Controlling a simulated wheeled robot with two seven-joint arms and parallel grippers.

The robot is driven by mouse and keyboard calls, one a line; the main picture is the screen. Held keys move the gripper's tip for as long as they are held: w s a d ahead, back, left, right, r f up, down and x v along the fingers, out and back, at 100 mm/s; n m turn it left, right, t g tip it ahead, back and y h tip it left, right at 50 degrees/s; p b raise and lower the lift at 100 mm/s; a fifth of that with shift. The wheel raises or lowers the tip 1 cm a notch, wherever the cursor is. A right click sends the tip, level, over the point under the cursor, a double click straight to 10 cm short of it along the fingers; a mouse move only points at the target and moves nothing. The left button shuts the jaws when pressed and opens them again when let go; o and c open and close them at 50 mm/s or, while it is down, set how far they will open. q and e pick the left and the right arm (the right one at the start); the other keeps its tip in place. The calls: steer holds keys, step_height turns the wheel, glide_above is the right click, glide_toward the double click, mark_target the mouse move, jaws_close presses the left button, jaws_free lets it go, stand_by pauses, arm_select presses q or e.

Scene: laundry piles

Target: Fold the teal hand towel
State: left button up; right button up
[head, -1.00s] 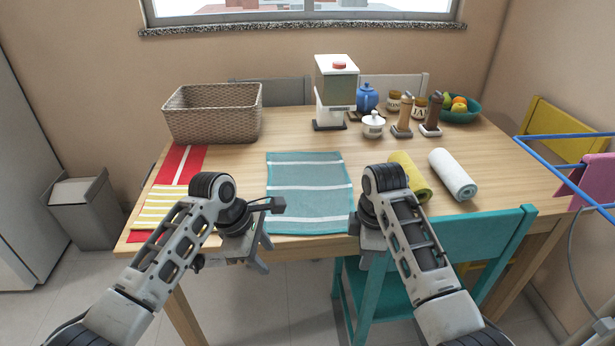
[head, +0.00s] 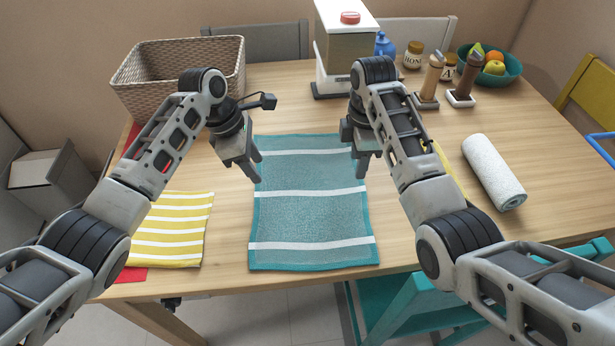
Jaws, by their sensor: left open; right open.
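The teal hand towel (head: 308,215) lies flat and spread out on the wooden table, with white stripes across it. Its near edge is close to the table's front edge. My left gripper (head: 256,172) is open and empty at the towel's left side, toward its far half. My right gripper (head: 361,168) is open and empty at the towel's right side, near the far corner. Both appear above or beside the towel's edges; I cannot tell whether either touches the cloth.
A wicker basket (head: 180,72) stands at the back left, a white dispenser (head: 345,50) behind the towel. A rolled white towel (head: 493,172) lies right. A teal chair (head: 420,305) stands at the front.

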mark_target(263, 193)
arm_select(q)
step_height(263, 193, down, 5)
steer(key=shift+s+f, duration=0.15)
arm_select(e)
step_height(263, 193, down, 5)
steer(key=shift+s+f, duration=0.15)
arm_select(q)
steer(key=shift+f, duration=0.55)
arm_select(e)
steer(key=shift+f, duration=0.55)
arm_select(q)
steer(key=shift+f, duration=0.25)
arm_select(e)
steer(key=shift+f, duration=0.25)
arm_select(q)
steer(key=shift+r, duration=0.1)
steer(key=shift+c, duration=1)
arm_select(e)
steer(key=shift+r, duration=0.1)
steer(key=shift+c, duration=1)
arm_select(q)
jaws_close()
arm_select(e)
jaws_close()
arm_select(q)
steer(key=shift+a, duration=0.1)
